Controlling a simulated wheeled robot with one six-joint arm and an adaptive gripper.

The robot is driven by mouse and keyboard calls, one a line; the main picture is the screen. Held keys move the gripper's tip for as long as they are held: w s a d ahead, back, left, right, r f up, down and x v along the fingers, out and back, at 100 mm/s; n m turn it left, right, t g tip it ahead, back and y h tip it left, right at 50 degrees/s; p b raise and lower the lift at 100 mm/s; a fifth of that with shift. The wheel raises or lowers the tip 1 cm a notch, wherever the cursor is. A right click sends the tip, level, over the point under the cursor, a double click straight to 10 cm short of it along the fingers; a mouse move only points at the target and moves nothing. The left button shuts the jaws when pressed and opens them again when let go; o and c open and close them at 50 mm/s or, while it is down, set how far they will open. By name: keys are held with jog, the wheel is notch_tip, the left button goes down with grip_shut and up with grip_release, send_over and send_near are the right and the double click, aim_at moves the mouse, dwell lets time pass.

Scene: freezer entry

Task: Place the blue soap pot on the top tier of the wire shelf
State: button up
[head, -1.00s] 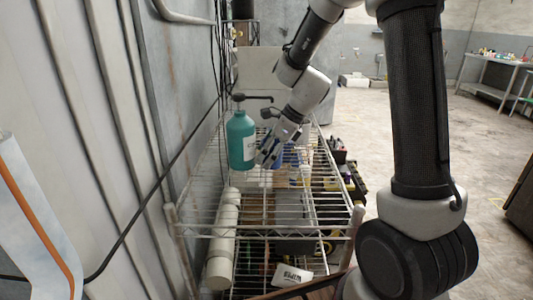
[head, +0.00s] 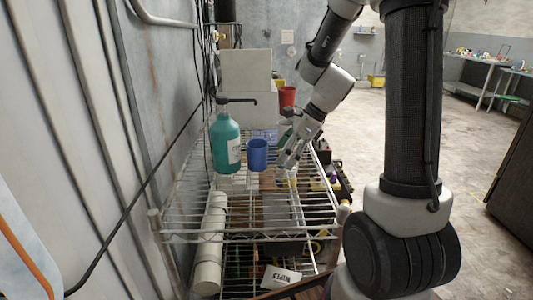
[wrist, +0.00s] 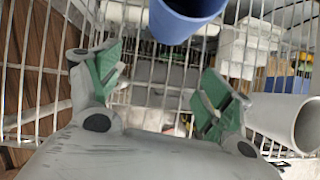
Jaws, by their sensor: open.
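The blue soap pot (head: 257,155) stands upright on the top tier of the wire shelf (head: 255,236), just right of a teal pump bottle (head: 222,146). My gripper (head: 285,166) is to the right of the pot, apart from it, low over the top tier. In the wrist view the pot (wrist: 186,18) shows at the top edge, partly cut off, beyond my gripper (wrist: 160,72). The two green-padded fingers are spread wide with nothing between them.
The teal pump bottle stands close to the pot's left. A red cup (head: 287,97) and a white box (head: 246,78) are behind. A white roll (head: 210,243) and a wipes box (head: 281,277) are on a lower level. The front of the top tier is clear.

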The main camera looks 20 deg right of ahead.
jog(key=shift+s+d, duration=0.4)
jog(key=shift+d, duration=0.45)
jog(key=s+d+r+n+h, duration=0.1)
jog(key=s+r+n+h, duration=0.1)
jog(key=s+r+n, duration=0.2)
jog(key=s+d+r+n+t+h, duration=0.1)
jog(key=s+r+n, duration=0.3)
jog(key=s+n, duration=0.6)
jog(key=s+d+r+n+h, duration=0.1)
jog(key=s+r+n+h, duration=0.1)
jog(key=s+r+n, duration=0.3)
jog(key=s+n, duration=0.2)
jog(key=n, duration=0.1)
jog(key=shift+s+d+n+t+h, duration=0.25)
jog(key=shift+d+n+t+h, duration=0.05)
jog(key=shift+d+n+t, duration=0.1)
